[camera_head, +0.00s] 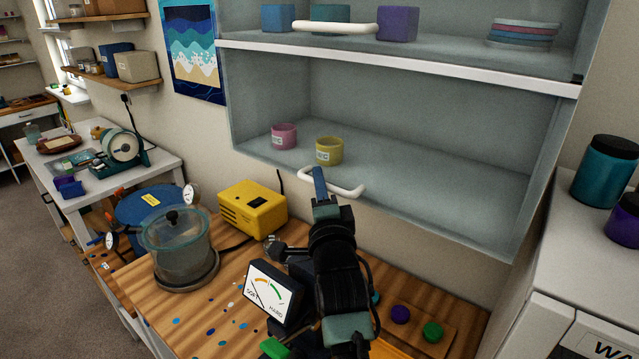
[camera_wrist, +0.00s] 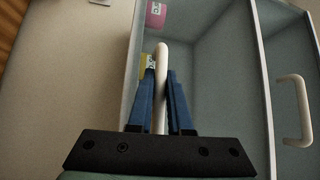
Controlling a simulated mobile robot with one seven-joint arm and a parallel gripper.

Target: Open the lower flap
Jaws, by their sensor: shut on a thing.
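A wall cabinet (camera_head: 233,100) has two compartments, one above the other. The lower flap seems to be a clear panel over the lower compartment and looks closed, but its edges are hard to make out. Its white bar handle (camera_head: 347,191) sits near the bottom edge. My gripper (camera_head: 319,182), with blue fingers, is shut on this handle toward its left end. In the wrist view the handle (camera_wrist: 162,58) passes between the two fingers (camera_wrist: 160,100). Behind it, a pink jar (camera_head: 284,136) and a yellow jar (camera_head: 329,150) stand inside the compartment.
The upper compartment has its own white handle (camera_head: 335,27). Below, the wooden bench holds a glass pot (camera_head: 175,245), a yellow box (camera_head: 253,207) and a dial gauge (camera_head: 271,294). Dark jars (camera_head: 605,170) stand at the right. The air before the cabinet's right half is free.

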